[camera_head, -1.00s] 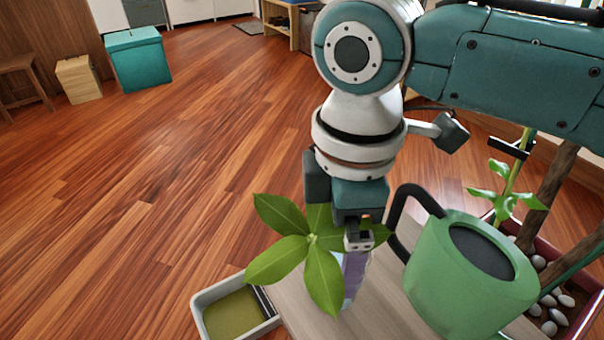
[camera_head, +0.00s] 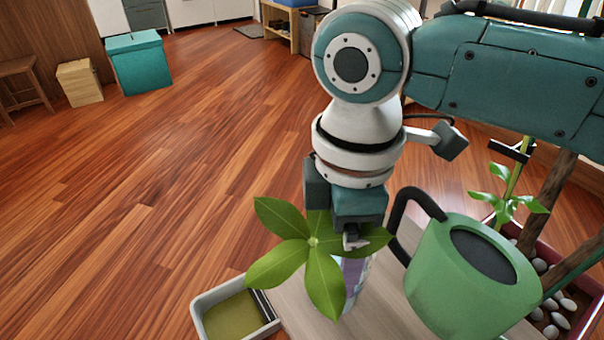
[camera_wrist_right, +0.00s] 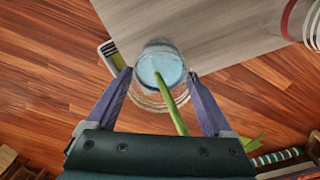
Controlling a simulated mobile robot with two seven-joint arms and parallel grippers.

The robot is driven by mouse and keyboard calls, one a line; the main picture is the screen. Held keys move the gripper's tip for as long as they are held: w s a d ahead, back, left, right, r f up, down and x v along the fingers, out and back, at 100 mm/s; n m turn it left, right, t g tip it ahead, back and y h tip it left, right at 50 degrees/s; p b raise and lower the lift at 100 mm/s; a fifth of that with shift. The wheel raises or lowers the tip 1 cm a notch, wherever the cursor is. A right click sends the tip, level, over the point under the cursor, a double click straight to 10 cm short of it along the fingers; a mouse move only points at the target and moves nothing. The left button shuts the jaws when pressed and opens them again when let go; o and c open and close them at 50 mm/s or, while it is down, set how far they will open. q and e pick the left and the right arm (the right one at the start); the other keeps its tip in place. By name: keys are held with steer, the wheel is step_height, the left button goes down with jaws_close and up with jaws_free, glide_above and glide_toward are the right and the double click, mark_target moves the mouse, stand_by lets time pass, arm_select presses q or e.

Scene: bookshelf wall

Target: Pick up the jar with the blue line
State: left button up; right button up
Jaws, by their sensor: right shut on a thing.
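A clear glass jar (camera_wrist_right: 161,66) with pale blue contents and a green stem stands at the table's edge in the right wrist view. Pale rings show on its side; I cannot make out a blue line. My right gripper (camera_wrist_right: 159,76) is shut on this jar, one purple finger on each side. In the head view my right gripper (camera_head: 354,258) points down behind the plant's green leaves (camera_head: 311,254), which hide most of the jar. My left gripper is not in view.
The wooden table (camera_head: 377,308) also holds a green watering can (camera_head: 455,290), close to the right of my gripper. A grey tray (camera_head: 205,300) lies at left. Open floor lies to the left.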

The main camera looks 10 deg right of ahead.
jaws_close()
steer(key=shift+r, duration=0.2)
